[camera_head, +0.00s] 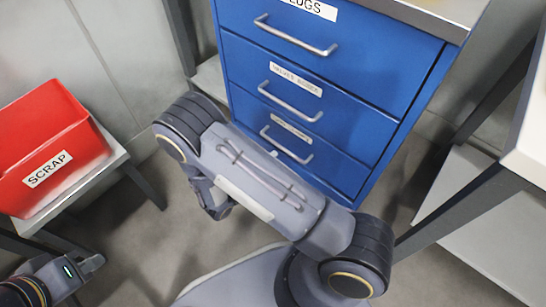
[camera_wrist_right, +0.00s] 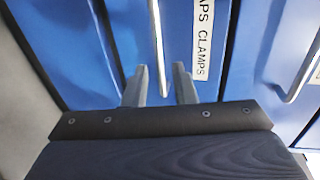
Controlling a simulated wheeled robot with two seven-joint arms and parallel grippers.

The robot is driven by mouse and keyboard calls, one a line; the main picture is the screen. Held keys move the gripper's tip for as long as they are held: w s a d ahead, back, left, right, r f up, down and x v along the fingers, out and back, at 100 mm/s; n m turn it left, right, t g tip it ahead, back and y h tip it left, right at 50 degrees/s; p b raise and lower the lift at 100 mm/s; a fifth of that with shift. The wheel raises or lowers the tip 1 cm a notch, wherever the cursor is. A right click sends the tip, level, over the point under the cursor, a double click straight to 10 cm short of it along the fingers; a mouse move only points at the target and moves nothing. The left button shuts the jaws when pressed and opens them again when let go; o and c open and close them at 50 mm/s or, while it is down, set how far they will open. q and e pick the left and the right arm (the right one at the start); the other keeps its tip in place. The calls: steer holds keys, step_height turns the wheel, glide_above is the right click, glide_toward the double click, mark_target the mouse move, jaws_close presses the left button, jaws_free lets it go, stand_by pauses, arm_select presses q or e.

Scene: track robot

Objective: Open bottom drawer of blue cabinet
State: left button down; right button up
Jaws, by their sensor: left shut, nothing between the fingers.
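The blue cabinet (camera_head: 335,45) stands at upper centre in the head view. Its bottom drawer (camera_head: 335,166) has a silver bar handle (camera_head: 287,146) and looks closed. My right arm covers the lower left of the cabinet there, and I cannot make out the right fingertips. In the right wrist view my right gripper (camera_wrist_right: 161,84) is open, fingers apart. The bottom drawer's handle (camera_wrist_right: 158,35) runs ahead of the gap between them, beside the clamps label (camera_wrist_right: 202,42); I cannot tell whether they touch. My left gripper (camera_head: 92,264) is shut and empty at lower left, away from the cabinet.
A red scrap bin (camera_head: 50,145) sits on a small table (camera_head: 85,187) at the left. Another table (camera_head: 520,150) with a lower shelf stands at the right. Upper drawers with bar handles appear closed. Grey floor (camera_head: 130,235) is clear between the left table and cabinet.

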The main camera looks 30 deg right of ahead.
mark_target(284, 149)
steer(key=b+x, duration=0.2)
steer(key=x, duration=0.5)
steer(key=shift+w+d+f, duration=0.15)
steer(key=shift+w+d, duration=0.05)
steer(key=shift+d, duration=0.1)
jaws_close()
